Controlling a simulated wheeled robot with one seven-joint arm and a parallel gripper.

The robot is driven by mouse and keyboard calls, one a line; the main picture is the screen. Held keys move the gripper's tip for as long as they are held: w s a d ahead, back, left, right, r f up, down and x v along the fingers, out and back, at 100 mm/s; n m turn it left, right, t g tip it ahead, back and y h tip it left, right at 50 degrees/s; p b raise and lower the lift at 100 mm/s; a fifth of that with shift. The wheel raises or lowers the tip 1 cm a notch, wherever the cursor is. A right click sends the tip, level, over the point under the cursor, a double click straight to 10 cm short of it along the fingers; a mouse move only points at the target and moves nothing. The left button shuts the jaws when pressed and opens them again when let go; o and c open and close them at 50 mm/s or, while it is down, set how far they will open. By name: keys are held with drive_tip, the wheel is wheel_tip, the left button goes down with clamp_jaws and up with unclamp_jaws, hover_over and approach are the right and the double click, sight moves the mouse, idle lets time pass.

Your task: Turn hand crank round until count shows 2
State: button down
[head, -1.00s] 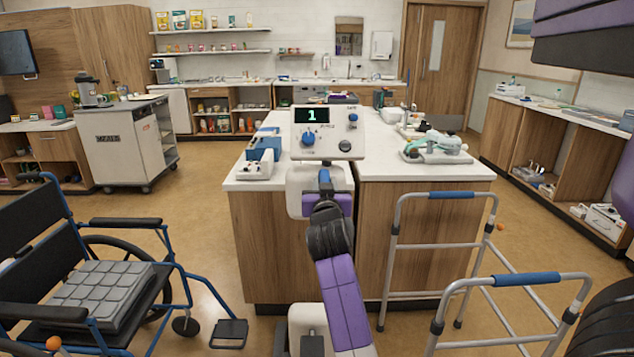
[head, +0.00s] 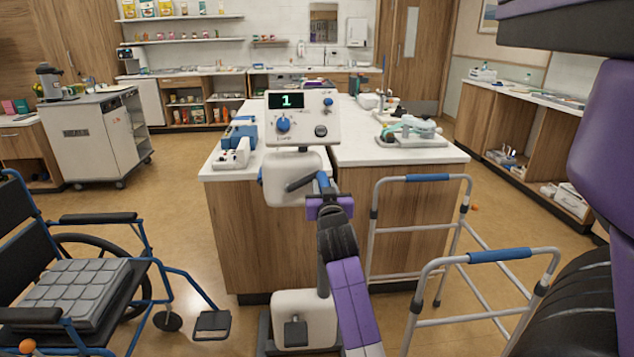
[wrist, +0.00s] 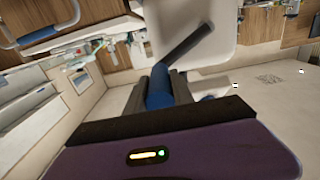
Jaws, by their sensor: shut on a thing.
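The white console (head: 334,133) shows a 1 on its dark display (head: 286,101). Below it, the white crank housing (head: 277,183) carries a dark crank arm (head: 300,184) that points right and slightly up. The blue crank handle (head: 322,181) is at the arm's outer end. In the wrist view, the blue handle (wrist: 158,90) sits between my two dark fingers, and the crank arm (wrist: 190,43) runs up to the right. The fingers partly hide the handle in the head view.
A wooden cabinet with a white top (head: 350,148) stands behind the console. A walking frame (head: 427,178) is close on the right, and a wheelchair (head: 70,285) is on the left. The machine's white base (head: 305,312) stands on the floor.

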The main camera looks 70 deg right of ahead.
drive_tip(key=shift+f, duration=0.1)
drive_tip(key=f+b, duration=0.2)
drive_tip(key=f, duration=0.1)
drive_tip(key=s+f+b, duration=0.1)
drive_tip(key=f, duration=0.1)
drive_tip(key=shift+s+d, duration=0.1)
drive_tip(key=shift+d, duration=0.15)
drive_tip(key=f+b, duration=0.2)
drive_tip(key=w+f+b, duration=0.1)
drive_tip(key=f+b, duration=0.1)
drive_tip(key=shift+a+f+b, duration=0.2)
drive_tip(key=shift+f+b, duration=0.15)
